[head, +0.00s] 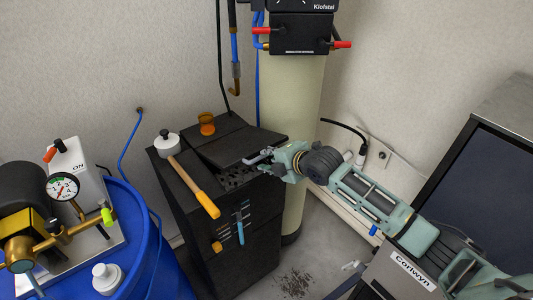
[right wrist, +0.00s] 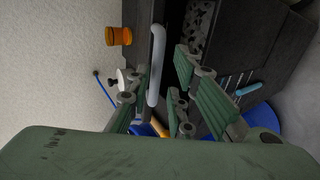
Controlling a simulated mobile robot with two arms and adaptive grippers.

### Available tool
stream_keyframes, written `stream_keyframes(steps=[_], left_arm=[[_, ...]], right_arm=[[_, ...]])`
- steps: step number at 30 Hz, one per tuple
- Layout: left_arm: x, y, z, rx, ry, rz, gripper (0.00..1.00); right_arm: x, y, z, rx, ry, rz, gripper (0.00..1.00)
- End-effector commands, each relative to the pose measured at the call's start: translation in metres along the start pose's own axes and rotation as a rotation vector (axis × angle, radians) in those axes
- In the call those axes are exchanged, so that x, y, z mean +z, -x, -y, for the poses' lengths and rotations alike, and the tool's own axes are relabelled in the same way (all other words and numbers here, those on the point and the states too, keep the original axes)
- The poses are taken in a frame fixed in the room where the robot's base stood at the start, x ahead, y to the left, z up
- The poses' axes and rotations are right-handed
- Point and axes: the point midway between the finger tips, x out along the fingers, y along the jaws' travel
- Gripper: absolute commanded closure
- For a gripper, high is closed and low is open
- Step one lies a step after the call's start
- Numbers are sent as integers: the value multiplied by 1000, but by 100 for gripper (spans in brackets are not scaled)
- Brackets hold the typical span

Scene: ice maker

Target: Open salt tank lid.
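The salt tank (head: 240,255) is a tall black box in the middle of the head view. Its dark lid (head: 237,146) is raised at the front edge, and a speckled opening shows beneath it. A pale grey handle (head: 258,156) is on the lid's front right edge; it also shows in the right wrist view (right wrist: 156,65). My right gripper (head: 280,160) is at this handle, coming from the right. In the right wrist view its green-padded fingers (right wrist: 160,95) are apart, with the handle between them and nearer the left finger. My left gripper is not in view.
A blue barrel (head: 165,270) with gauge and valves stands left. A cream cylinder (head: 290,95) is behind; a dark-fronted machine (head: 470,190) is right.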

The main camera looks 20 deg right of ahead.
Motion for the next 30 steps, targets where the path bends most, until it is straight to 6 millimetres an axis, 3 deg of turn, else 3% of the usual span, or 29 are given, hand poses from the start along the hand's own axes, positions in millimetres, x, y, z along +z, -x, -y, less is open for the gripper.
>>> stream_keyframes(steps=[18, 30], left_arm=[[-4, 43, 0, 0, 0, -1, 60], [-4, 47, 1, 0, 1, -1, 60]], right_arm=[[0, 45, -3, -1, 0, 0, 80], [0, 52, -1, 0, 0, -1, 80]])
